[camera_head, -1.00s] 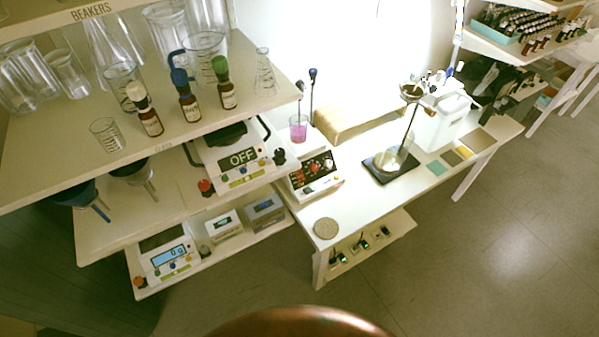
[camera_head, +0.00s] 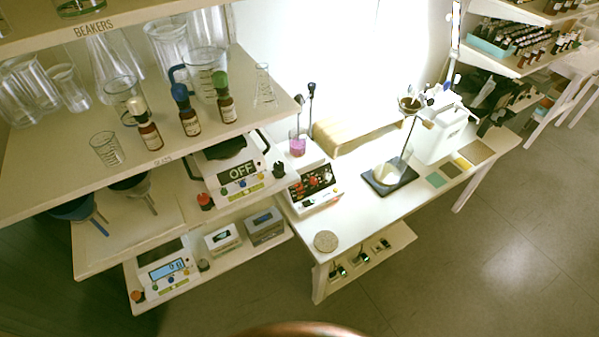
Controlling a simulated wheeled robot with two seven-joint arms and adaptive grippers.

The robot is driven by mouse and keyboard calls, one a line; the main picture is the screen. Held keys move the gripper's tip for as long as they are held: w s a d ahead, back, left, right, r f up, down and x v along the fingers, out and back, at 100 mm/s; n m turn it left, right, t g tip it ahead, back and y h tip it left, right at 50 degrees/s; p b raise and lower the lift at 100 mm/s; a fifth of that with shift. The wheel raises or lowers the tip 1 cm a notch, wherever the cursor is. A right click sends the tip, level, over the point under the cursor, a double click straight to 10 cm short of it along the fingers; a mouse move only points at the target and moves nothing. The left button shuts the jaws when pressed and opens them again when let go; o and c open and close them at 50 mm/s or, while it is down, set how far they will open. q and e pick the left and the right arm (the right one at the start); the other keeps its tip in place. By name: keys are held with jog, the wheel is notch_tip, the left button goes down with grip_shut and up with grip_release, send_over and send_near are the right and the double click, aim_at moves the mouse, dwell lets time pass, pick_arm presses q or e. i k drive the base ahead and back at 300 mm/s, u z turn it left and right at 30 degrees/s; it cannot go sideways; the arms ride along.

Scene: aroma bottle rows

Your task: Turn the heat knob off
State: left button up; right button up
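A white stirrer-like unit (camera_head: 313,190) with a dark control panel stands at the left end of the white table. Its panel carries red knobs (camera_head: 312,182) and small lights; the labels are too small to read, so I cannot tell which is the heat knob or how it is set. A beaker of pink liquid (camera_head: 298,147) stands at the unit's back. Neither of my grippers is in view.
A balance reading "OFF" (camera_head: 240,175) stands on the shelf left of the unit. Three capped bottles (camera_head: 188,120) and glassware stand on the upper shelf. A flask stand (camera_head: 390,178) is further right. A round disc (camera_head: 326,241) lies at the table's front corner. Floor in front is clear.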

aim_at(313, 181)
jog(key=u, duration=0.55)
jog(key=k, duration=0.6)
jog(key=u, duration=0.3)
